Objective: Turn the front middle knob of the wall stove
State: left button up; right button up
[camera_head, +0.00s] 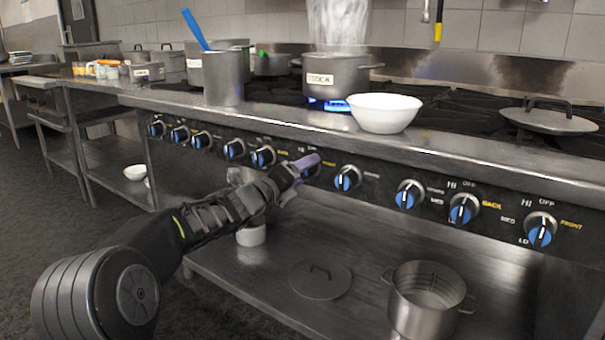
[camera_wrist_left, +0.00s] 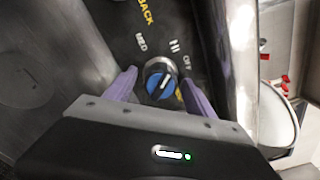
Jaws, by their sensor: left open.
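The wall stove's front panel (camera_head: 380,185) carries a row of knobs with blue faces. My left gripper (camera_head: 303,166) is at the panel near the middle of the row and largely covers one knob there. In the left wrist view this knob (camera_wrist_left: 160,80) has a blue face and silver collar. It sits between the two purple fingers of my open left gripper (camera_wrist_left: 160,92), one on each side. I cannot tell whether the fingers touch it. MED, HI and OFF marks show around it; a yellow label below is partly hidden. My right gripper is not in view.
A white bowl (camera_head: 384,112) stands on the stove's front ledge. Behind it, a steaming stock pot (camera_head: 335,76) sits over a lit blue burner. A lower shelf (camera_head: 300,250) holds a lid (camera_head: 320,281) and a metal pot (camera_head: 427,300).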

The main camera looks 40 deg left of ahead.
pick_arm(q)
jog(key=c, duration=1.4)
jog(key=shift+o, duration=0.2)
